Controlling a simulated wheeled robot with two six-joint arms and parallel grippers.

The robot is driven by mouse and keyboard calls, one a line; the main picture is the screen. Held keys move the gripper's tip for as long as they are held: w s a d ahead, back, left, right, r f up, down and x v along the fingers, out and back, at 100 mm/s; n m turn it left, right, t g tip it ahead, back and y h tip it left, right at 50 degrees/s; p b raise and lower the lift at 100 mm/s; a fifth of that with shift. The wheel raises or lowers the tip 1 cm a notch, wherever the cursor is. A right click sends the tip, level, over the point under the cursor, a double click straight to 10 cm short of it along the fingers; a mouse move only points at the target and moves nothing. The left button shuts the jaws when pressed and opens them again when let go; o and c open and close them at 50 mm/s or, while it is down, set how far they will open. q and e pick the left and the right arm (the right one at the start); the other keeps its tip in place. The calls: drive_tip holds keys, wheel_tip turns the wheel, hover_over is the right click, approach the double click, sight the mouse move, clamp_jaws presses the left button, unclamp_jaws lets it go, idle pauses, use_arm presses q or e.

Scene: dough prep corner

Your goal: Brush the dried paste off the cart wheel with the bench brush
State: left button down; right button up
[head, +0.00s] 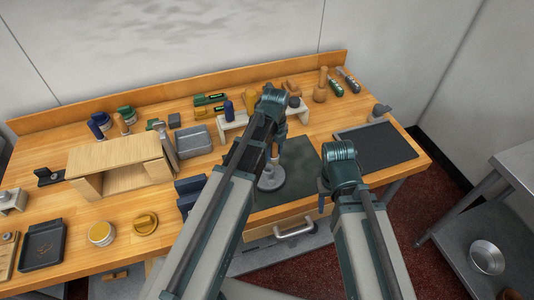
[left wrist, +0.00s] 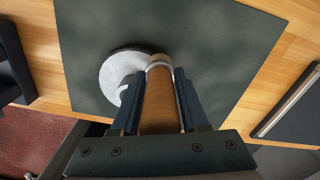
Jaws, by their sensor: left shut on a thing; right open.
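The cart wheel (head: 270,183) looks like a pale grey disc lying flat on the dark mat (head: 300,165), partly hidden by my left arm. It also shows in the left wrist view (left wrist: 117,72). My left gripper (left wrist: 158,88) is shut on a wooden handle with a pale metal collar, which I take for the bench brush (left wrist: 160,108). The collar end overlaps the wheel's edge in that view; I cannot tell whether they touch. Bristles and dried paste cannot be made out. My right gripper (head: 325,190) is right of the wheel, over the mat's right side, mostly hidden by its own wrist.
A dark tray (head: 378,148) lies right of the mat. A wooden riser (head: 115,155) and a metal tin (head: 194,142) stand to the left. Several bottles and tools line the back. A drawer handle (head: 295,229) sticks out at the bench front.

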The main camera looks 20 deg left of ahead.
use_arm(q)
drive_tip(key=shift+w+d, duration=0.1)
drive_tip(key=shift+d, duration=0.1)
drive_tip(key=shift+f, duration=0.1)
drive_tip(key=shift+a, duration=0.1)
drive_tip(key=shift+s+a, duration=0.75)
drive_tip(key=shift+a, duration=0.25)
drive_tip(key=shift+r, duration=0.2)
drive_tip(key=shift+r+p, duration=0.55)
drive_tip(key=shift+p, duration=0.1)
